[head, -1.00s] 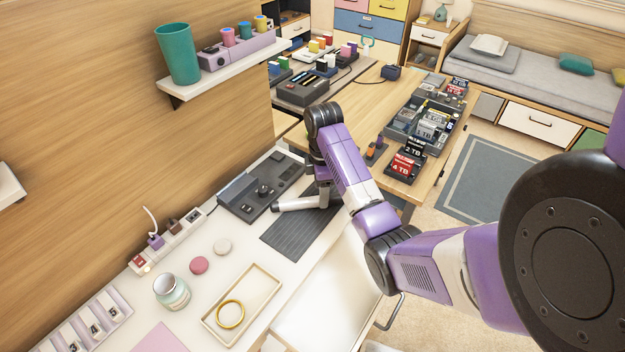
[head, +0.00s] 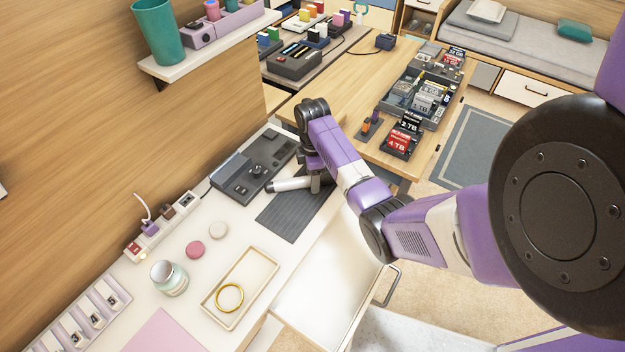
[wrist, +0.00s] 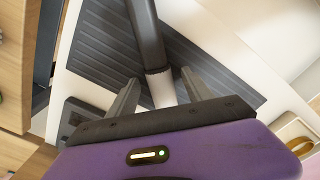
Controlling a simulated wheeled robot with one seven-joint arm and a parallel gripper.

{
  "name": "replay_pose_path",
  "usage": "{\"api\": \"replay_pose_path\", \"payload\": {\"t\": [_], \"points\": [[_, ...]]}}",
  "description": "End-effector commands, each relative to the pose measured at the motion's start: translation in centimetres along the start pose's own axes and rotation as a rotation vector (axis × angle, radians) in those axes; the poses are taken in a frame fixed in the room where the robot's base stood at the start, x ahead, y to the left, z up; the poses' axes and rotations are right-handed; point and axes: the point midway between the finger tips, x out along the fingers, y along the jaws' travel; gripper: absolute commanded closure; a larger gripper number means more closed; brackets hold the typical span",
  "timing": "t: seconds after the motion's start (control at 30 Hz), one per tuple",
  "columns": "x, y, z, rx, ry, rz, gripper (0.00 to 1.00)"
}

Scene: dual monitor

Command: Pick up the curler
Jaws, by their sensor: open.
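The curler (head: 288,184) lies on a dark ribbed mat (head: 280,218) on the white desk. My gripper (wrist: 160,88) is open, with one finger on each side of the white section in the picture. I cannot tell whether either finger touches it. In the head view, my gripper (head: 316,182) is low over the mat, at the curler.
A dark control deck (head: 253,165) stands behind the mat. A beige tray (head: 262,262) holding a gold ring (head: 229,296) is at the front left. A white drawer (head: 325,285) stands open below the desk. A wooden table (head: 345,95) is beyond.

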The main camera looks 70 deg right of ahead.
Motion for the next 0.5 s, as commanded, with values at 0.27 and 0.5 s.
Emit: {"api": "replay_pose_path", "payload": {"t": [0.27, 0.5], "points": [[0.04, -0.01, 0.00, 0.000, 0.000, 0.000, 0.57], [0.02, -0.02, 0.00, 0.000, 0.000, -0.001, 1.00]]}}
